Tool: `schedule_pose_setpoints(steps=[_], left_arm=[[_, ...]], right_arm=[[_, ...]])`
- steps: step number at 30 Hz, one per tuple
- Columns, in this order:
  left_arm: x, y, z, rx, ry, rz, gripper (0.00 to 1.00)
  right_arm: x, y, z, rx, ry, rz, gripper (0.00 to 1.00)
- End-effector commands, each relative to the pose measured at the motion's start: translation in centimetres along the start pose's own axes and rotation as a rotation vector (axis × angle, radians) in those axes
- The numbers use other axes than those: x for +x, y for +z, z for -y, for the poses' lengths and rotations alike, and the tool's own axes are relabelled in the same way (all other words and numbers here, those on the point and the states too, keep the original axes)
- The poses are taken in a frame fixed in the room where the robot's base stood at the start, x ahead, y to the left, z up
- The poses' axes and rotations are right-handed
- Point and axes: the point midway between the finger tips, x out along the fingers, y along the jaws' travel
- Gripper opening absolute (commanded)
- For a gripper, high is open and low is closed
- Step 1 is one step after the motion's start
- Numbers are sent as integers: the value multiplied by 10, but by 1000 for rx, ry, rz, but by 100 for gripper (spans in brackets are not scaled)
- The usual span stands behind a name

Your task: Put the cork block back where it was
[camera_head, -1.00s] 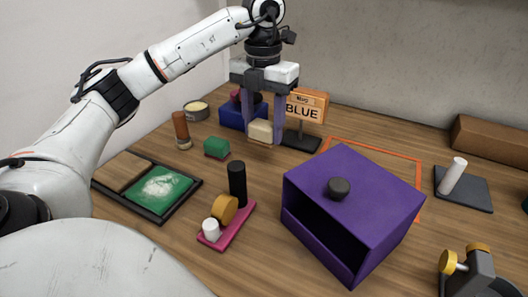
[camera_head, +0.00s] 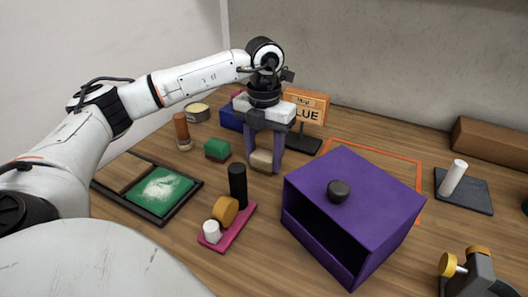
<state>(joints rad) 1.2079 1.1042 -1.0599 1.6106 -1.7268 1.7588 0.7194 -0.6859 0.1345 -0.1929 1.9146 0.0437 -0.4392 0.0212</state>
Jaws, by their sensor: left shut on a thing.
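The cork block (camera_head: 262,161) is a small pale tan block. My left gripper (camera_head: 264,158) points down and is shut on it, with one purple finger on each side. The block is low over the wooden table, between the green block (camera_head: 217,149) and the purple open-fronted box (camera_head: 363,195). I cannot tell whether it touches the table. My right gripper is not in view.
A pink tray (camera_head: 236,231) with a black cylinder stands in front of the block. The sign reading "BLUE" (camera_head: 305,104), partly covered by my gripper, and a blue box (camera_head: 229,117) stand behind. An orange outline (camera_head: 400,156) lies behind the purple box.

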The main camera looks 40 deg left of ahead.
Motion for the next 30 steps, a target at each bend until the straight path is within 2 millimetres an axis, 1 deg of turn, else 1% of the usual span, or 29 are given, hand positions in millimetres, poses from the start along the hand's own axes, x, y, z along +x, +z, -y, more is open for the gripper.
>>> schedule_pose_setpoints(steps=[1, 3, 4, 11, 15, 19, 24, 30], left_arm=[[0, 0, 0, 1, 0, 0, 51], [0, 0, 0, 1, 0, 0, 63], [0, 0, 0, 1, 0, 0, 65], [0, 0, 0, 1, 0, 0, 65], [2, 0, 0, 0, 0, 2, 65], [-20, 1, 1, 1, -2, 3, 65], [-55, 8, 0, 1, -4, 4, 65], [-91, 7, -1, 0, -1, 3, 65]], right_arm=[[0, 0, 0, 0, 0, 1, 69], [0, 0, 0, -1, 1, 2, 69], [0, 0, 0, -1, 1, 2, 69], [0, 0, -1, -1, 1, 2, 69], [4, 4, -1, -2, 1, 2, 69], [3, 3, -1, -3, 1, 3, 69], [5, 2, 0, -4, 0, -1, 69], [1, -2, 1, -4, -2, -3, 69]])
